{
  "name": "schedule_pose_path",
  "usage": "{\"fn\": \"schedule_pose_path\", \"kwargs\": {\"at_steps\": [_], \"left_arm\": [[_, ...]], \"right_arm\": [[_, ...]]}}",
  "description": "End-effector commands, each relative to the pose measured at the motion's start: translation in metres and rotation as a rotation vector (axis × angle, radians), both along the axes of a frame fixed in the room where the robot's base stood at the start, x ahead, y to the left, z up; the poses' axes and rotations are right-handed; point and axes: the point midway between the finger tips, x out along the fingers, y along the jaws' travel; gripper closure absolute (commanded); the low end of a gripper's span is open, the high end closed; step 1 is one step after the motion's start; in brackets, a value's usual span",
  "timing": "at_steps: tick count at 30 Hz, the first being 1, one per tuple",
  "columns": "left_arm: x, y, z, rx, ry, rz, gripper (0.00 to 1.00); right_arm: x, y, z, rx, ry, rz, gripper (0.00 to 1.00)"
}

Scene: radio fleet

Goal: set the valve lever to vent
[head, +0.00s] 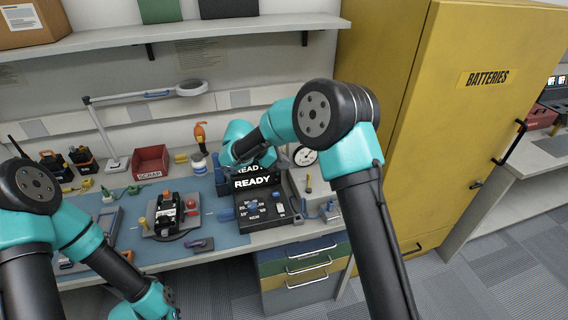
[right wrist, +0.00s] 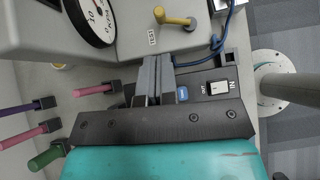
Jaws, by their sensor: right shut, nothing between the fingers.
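The valve lever (right wrist: 174,19) is a short yellow handle on the grey gauge box (right wrist: 120,50) in the right wrist view. Its rounded end lies near a label reading TEST; no vent label is readable. In the head view the lever (head: 308,184) is a small yellow upright spot below the gauge. My right gripper (right wrist: 152,72) is shut and empty, its fingertips close to the box's front, below the lever and apart from it. In the head view its fingers are hard to make out behind my arm. My left gripper (head: 170,297) is low at the bottom edge, its fingers unclear.
A round gauge (head: 305,156) sits on the box. Beside the box is a black unit with a READY screen (head: 253,182). A blue cable (right wrist: 228,22), a rocker switch (right wrist: 217,88) and several coloured-handled pegs (right wrist: 95,89) surround my right fingers. A yellow cabinet (head: 405,150) stands right.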

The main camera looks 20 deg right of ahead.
Motion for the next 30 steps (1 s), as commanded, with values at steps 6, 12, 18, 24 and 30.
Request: {"fn": "schedule_pose_path", "kwargs": {"at_steps": [6, 12, 18, 24, 30], "left_arm": [[0.000, 0.000, 0.000, 0.000, 0.000, 0.000, 1.00], [0.000, 0.000, 0.000, 0.000, 0.000, 0.000, 1.00], [0.000, 0.000, 0.000, 0.000, 0.000, 0.000, 1.00], [0.000, 0.000, 0.000, 0.000, 0.000, 0.000, 1.00], [0.000, 0.000, 0.000, 0.000, 0.000, 0.000, 1.00]], "right_arm": [[-0.002, -0.028, -0.025, -0.001, 0.004, -0.002, 1.00], [-0.003, -0.049, -0.045, -0.001, 0.004, -0.001, 1.00], [-0.003, -0.058, -0.054, 0.000, 0.001, 0.001, 1.00], [-0.003, -0.058, -0.054, 0.000, 0.001, 0.001, 1.00], [-0.003, -0.059, -0.054, 0.000, 0.001, -0.002, 1.00]]}}
